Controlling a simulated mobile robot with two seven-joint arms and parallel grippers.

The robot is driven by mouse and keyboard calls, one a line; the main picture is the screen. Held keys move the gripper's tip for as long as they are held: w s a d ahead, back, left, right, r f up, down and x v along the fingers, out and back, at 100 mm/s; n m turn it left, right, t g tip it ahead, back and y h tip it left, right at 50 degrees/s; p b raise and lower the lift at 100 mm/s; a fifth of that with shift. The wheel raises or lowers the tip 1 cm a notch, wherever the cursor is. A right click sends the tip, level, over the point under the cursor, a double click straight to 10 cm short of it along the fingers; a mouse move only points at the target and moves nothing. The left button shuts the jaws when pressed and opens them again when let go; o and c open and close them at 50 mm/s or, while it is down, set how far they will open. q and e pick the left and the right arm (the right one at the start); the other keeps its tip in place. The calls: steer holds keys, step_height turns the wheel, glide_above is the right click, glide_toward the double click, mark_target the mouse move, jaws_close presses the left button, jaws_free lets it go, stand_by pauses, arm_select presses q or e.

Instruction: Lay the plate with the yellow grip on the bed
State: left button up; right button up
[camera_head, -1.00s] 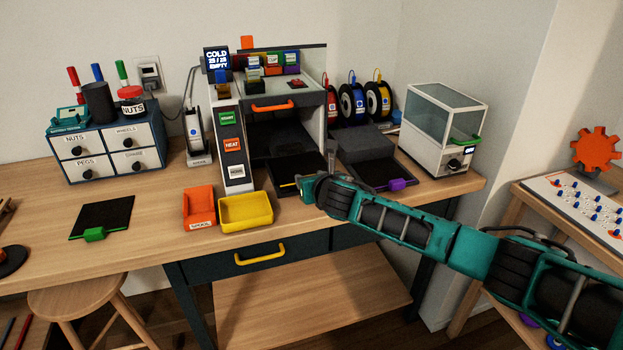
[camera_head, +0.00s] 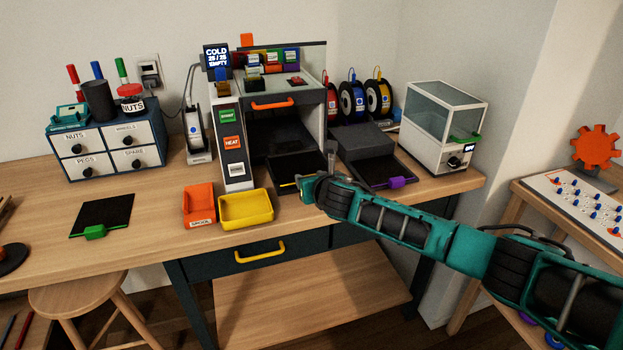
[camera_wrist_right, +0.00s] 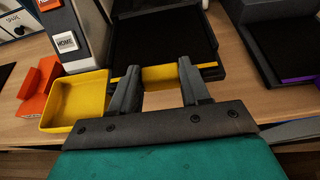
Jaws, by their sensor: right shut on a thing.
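The black plate (camera_head: 288,168) with a yellow front edge lies at the mouth of the printer, in front of its dark opening. In the right wrist view the plate (camera_wrist_right: 165,42) extends away from my right gripper (camera_wrist_right: 160,82). The gripper's two fingers are shut on the yellow grip (camera_wrist_right: 164,77). In the head view my right gripper (camera_head: 304,184) is small, and my arm reaches in from the right. The bed inside the printer (camera_head: 280,138) is dark, and its surface is hard to make out. My left gripper is not in view.
A yellow bin (camera_head: 246,222) and an orange bin (camera_head: 199,220) stand left of my right gripper. The printer's control column (camera_head: 234,150) borders the opening. A dark plate with a purple grip (camera_head: 397,182) lies right; one with a green grip (camera_head: 94,232) lies left.

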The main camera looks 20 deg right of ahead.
steer(key=o, duration=1.2)
steer(key=v, duration=1.2)
steer(key=shift+s+r, duration=0.15)
steer(key=shift+s, duration=0.25)
